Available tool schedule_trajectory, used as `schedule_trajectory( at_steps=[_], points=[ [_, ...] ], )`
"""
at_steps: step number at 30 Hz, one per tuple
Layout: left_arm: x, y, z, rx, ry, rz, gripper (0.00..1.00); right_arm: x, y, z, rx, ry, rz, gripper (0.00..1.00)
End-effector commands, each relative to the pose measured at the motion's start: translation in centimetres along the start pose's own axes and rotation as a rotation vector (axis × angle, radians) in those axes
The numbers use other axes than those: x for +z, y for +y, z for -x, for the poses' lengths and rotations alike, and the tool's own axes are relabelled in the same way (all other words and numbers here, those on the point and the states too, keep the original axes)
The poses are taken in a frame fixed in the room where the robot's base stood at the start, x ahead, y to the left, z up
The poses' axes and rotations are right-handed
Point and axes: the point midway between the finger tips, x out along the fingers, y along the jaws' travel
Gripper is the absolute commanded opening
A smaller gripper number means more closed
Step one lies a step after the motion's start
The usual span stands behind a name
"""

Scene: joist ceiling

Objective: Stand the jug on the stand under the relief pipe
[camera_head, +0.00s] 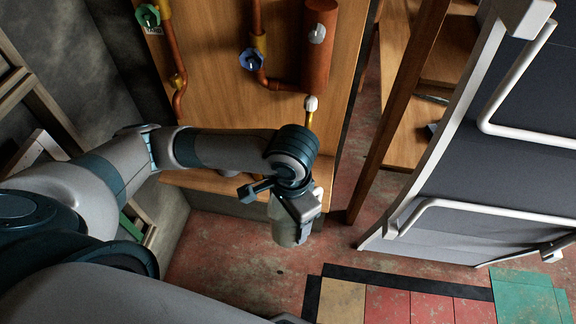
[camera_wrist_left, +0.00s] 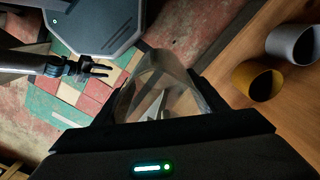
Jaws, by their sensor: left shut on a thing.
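My left gripper (camera_head: 298,222) is shut on the clear jug (camera_head: 283,234), which hangs above the floor in front of the wooden panel. In the left wrist view the jug (camera_wrist_left: 165,82) is see-through and sits between the fingers. The copper pipework on the panel includes a narrow brass pipe (camera_head: 318,124) with a pale top, behind my wrist. A wooden ledge (camera_head: 205,184) runs along the panel's foot, partly hidden by my arm; I cannot tell whether it is the stand. My right gripper (camera_wrist_left: 92,69) shows only in the left wrist view, empty with fingers apart.
A copper cylinder (camera_head: 320,45), a green valve (camera_head: 147,15) and a blue valve (camera_head: 251,59) are on the panel. A dark panel with white rails (camera_head: 480,140) stands at right beside a wooden post (camera_head: 400,105). Red floor and coloured tiles (camera_head: 388,304) lie clear in front.

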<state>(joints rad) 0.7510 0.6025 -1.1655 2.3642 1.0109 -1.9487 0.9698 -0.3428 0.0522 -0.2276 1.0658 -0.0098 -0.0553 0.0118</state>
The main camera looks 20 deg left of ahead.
Motion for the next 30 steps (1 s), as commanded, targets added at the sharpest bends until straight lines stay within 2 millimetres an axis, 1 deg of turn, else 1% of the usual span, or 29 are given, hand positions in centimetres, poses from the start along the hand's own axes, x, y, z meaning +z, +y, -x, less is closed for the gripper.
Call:
schedule_trajectory(
  at_steps=[1, 8, 18, 22, 24, 25, 27, 30],
  points=[
    [-0.9, -0.9, 0.1, -0.003, 0.001, 0.006, 0.4, 0.2, 0.0, 0.1, 0.0, -0.006, -0.001, 0.31],
    [-4.5, -4.5, 0.2, -0.002, 0.0, 0.006, 0.4, 1.2, 0.2, 0.4, 0.002, -0.035, -0.002, 0.31],
    [-9.7, -9.8, 0.3, 0.0, 0.0, 0.004, 0.4, 4.2, 1.6, 1.3, 0.014, -0.106, 0.011, 0.31],
    [-11.6, -11.6, 0.3, 0.0, 0.001, 0.004, 0.4, 5.4, 1.7, 1.7, 0.016, -0.137, 0.01, 0.31],
    [-11.3, -11.3, -1.2, 0.002, -0.003, 0.0, 0.4, 6.0, 1.7, 1.9, 0.016, -0.153, 0.01, 0.31],
    [-11.3, -11.3, -1.7, 0.001, -0.003, 0.0, 0.4, 6.3, 1.7, 1.9, 0.016, -0.16, 0.009, 0.31],
    [-11.3, -11.3, -2.4, 0.002, -0.001, -0.001, 0.4, 6.8, 1.7, 2.1, 0.016, -0.173, 0.009, 0.31],
    [-11.3, -11.3, -2.9, 0.001, 0.0, -0.001, 0.4, 7.2, 1.6, 2.1, 0.016, -0.18, 0.008, 0.31]
  ],
)
